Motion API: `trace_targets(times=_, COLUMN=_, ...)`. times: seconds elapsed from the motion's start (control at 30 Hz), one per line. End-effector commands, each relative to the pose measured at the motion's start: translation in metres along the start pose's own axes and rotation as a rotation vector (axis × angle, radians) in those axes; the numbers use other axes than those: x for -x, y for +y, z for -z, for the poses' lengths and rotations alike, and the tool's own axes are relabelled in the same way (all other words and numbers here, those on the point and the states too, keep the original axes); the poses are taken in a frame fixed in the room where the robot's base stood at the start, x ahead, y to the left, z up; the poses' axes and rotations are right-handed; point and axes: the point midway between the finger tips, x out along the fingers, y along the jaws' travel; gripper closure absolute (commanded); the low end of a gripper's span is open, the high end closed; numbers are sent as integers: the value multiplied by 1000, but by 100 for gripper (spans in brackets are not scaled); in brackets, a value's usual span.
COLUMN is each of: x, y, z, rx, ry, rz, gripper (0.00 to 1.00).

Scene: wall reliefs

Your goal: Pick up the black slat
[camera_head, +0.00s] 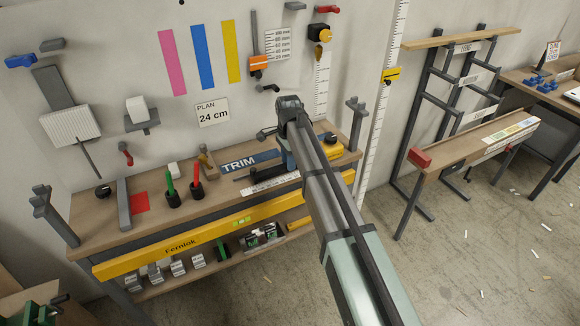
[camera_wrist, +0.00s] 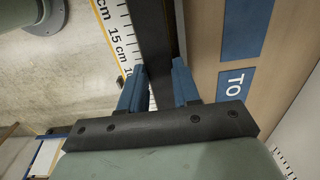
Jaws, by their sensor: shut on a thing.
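The black slat (camera_head: 250,176) lies along the bench top in the head view, between the blue TRIM strip and the white ruler. In the wrist view the dark slat (camera_wrist: 155,45) runs up between the two blue fingers. My gripper (camera_wrist: 160,70) is shut on the slat, one finger on each side. In the head view my gripper (camera_head: 290,160) is at the slat's right part, and my arm hides what lies beyond. I cannot tell whether the slat touches the bench.
The bench (camera_head: 95,225) also carries a white ruler (camera_head: 270,185), a blue TRIM strip (camera_head: 240,161), a yellow tool (camera_head: 330,150), and green and red pens (camera_head: 170,190) in black holders. A grey upright post (camera_head: 355,120) stands at its right end. Tools hang on the wall behind.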

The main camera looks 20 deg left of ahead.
Motion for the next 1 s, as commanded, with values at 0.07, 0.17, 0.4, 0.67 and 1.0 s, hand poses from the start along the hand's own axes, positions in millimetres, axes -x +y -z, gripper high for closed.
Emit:
trace_targets(times=0.07, x=0, y=0, z=0, rx=0, ry=0, rz=0, gripper=94)
trace_targets(times=0.17, x=1, y=0, z=0, rx=0, ry=0, rz=0, gripper=94)
trace_targets(times=0.4, x=8, y=0, z=0, rx=0, ry=0, rz=1, gripper=95)
trace_targets(times=0.67, x=18, y=0, z=0, rx=0, ry=0, rz=0, gripper=95)
trace_targets(times=1.0, x=32, y=0, z=0, rx=0, ry=0, rz=1, gripper=95)
